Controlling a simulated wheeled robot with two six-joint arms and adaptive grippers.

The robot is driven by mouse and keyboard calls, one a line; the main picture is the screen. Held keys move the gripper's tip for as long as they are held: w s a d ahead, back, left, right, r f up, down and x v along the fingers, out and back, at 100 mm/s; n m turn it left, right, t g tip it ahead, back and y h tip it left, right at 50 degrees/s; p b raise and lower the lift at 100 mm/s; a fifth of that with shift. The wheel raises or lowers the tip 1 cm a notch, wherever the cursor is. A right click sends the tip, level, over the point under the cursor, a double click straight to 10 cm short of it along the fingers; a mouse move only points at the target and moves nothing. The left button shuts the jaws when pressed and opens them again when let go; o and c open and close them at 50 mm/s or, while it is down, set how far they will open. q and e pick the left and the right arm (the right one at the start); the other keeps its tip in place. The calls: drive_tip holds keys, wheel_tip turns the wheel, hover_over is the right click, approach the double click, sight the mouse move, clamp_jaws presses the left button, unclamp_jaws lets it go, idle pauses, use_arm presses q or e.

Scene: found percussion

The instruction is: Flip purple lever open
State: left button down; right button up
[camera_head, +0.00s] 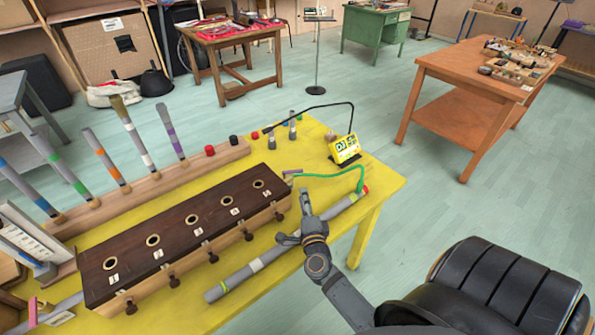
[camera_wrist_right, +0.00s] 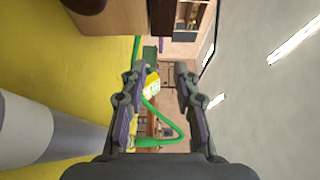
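Several grey levers with coloured bands stand in a long wooden block on the yellow table. The one with a purple band (camera_head: 172,133) is the rightmost and leans slightly left. A small purple-tinted piece (camera_head: 291,172) also shows at the right end of the dark-topped box (camera_head: 190,235), near the green hose (camera_head: 335,175). My right gripper (camera_head: 294,217) is right of the box, above the table's front edge and apart from the purple-banded lever. In the right wrist view its two fingers (camera_wrist_right: 160,72) are apart with nothing held. My left gripper is not in view.
A grey pipe (camera_head: 285,248) lies along the yellow table's (camera_head: 385,185) front side, close to my right gripper. A yellow sign (camera_head: 344,147) with a black wire stands at the back right. Red and black knobs (camera_head: 209,151) line the block. A black chair (camera_head: 500,285) is at right.

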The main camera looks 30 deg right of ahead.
drive_tip(key=x, duration=1)
drive_tip(key=shift+w, duration=0.1)
drive_tip(key=shift+c, duration=0.4)
clamp_jaws()
